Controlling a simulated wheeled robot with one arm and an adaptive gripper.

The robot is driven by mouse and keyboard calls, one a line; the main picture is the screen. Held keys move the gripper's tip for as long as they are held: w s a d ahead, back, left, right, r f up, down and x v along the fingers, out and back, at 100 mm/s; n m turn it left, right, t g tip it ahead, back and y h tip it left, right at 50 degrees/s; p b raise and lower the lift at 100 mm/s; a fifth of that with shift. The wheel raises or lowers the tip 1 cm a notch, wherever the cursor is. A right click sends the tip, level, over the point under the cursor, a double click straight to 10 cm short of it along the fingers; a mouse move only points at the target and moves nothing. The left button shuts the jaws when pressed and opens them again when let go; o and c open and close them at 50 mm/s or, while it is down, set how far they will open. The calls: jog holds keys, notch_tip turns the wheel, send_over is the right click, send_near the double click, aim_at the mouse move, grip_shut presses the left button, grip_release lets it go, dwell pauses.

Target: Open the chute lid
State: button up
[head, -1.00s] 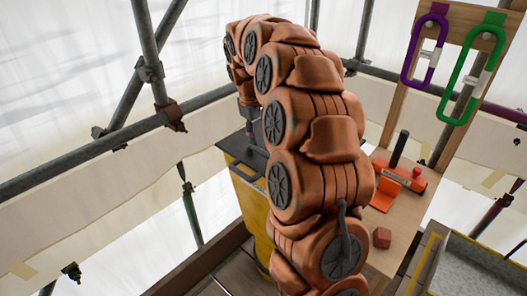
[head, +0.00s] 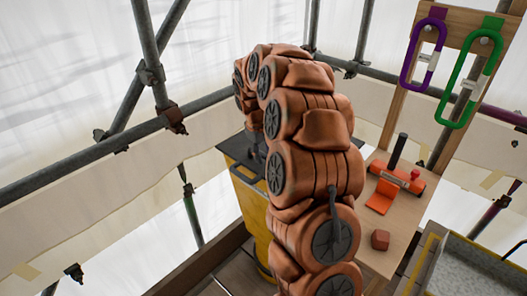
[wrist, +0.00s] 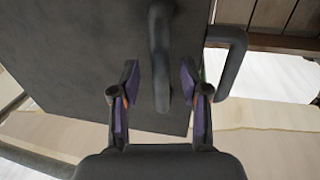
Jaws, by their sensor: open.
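The chute is a yellow box (head: 255,212) with a dark flat lid (head: 232,152), left of my arm in the head view. In the wrist view the grey lid (wrist: 70,60) fills the upper left. A dark bar handle (wrist: 160,55) stands out from it. My gripper (wrist: 159,78) is open, with one finger on each side of the handle and a gap on both sides. I cannot tell how deep the handle sits between the fingers. In the head view my arm hides much of the lid. The lid looks closed.
A second bent dark bar (wrist: 232,65) is close right of my fingers. Purple (head: 423,55) and green (head: 469,70) carabiners hang on a wooden frame. Scaffold poles (head: 75,155) run along the left.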

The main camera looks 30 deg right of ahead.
grip_shut()
dwell(0.6)
